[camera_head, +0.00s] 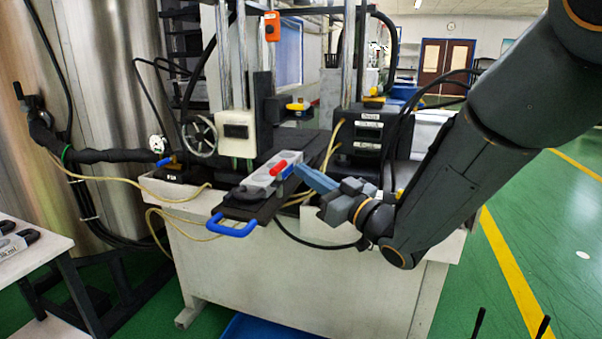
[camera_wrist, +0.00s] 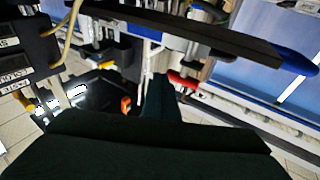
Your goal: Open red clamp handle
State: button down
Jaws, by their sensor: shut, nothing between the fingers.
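The red clamp handle (camera_head: 279,168) is a short red bar on top of the grey mould block (camera_head: 261,181). The block sits on a dark plate with a blue pull handle (camera_head: 233,226) at its front. My gripper (camera_head: 298,170) is shut and empty, its blue fingers pointing left, with the tips just right of the red handle. I cannot tell whether they touch it. In the wrist view the red handle (camera_wrist: 184,80) lies just right of the dark finger (camera_wrist: 158,95). The fingers hide part of the block's right side.
The white machine bench (camera_head: 290,275) carries the plate, with vertical posts behind. Yellow hoses (camera_head: 190,187) loop around its left side. A handwheel (camera_head: 199,135) and a black control box (camera_head: 362,133) stand behind. A white table (camera_head: 30,250) is at the left. Green floor is open at the right.

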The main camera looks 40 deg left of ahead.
jog(key=w+d+f+b, duration=0.1)
jog(key=w+d, duration=0.3)
jog(key=d, duration=0.7)
jog(key=shift+w+f, duration=0.3)
jog(key=shift+f, duration=0.45)
